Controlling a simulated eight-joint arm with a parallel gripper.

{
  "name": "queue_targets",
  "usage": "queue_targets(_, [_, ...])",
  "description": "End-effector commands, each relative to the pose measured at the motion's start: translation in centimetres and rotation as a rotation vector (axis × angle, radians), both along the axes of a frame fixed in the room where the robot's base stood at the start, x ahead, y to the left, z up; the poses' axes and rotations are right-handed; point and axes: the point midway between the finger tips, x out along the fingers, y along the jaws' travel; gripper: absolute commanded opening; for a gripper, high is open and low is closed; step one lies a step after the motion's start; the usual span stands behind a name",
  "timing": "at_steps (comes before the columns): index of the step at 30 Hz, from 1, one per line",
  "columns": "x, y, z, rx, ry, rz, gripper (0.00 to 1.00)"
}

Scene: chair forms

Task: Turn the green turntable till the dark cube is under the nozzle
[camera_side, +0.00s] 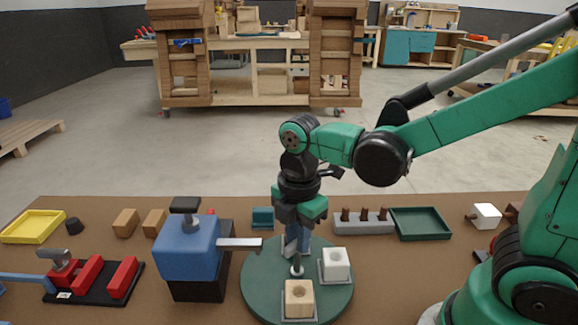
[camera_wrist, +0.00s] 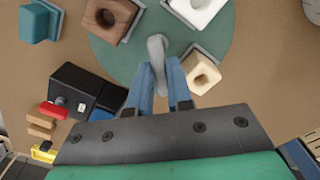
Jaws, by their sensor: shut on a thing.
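The green turntable (camera_side: 262,290) lies on the brown table, and part of it shows in the wrist view (camera_wrist: 222,45). It carries a pale wood cube (camera_side: 299,299), a white cube (camera_side: 336,264) and a dark brown cube (camera_wrist: 110,18), each with a round hole on top. The dark cube is at the turntable's far side, hidden behind my gripper in the side view. My gripper (camera_side: 297,252) is shut on a grey upright peg (camera_wrist: 156,52) on the turntable. A metal arm (camera_side: 240,243), apparently the nozzle, sticks out from the blue machine (camera_side: 188,248) over the turntable's left edge.
A teal block (camera_side: 262,218) stands behind the turntable. A grey holder with brown pegs (camera_side: 363,222) and a green tray (camera_side: 420,223) are at the back right. A red clamp fixture (camera_side: 94,279) and yellow tray (camera_side: 33,226) are at left.

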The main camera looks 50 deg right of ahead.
Motion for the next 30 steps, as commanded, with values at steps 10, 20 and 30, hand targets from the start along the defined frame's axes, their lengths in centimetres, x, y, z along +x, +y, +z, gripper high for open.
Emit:
queue_targets(10, [-0.11, 0.00, 0.03, 0.000, 0.006, 0.000, 0.00])
queue_targets(20, [-0.12, 0.00, 0.03, 0.000, 0.007, 0.023, 0.00])
queue_targets(30, [-0.10, 0.02, 0.01, 0.000, 0.007, 0.144, 0.00])
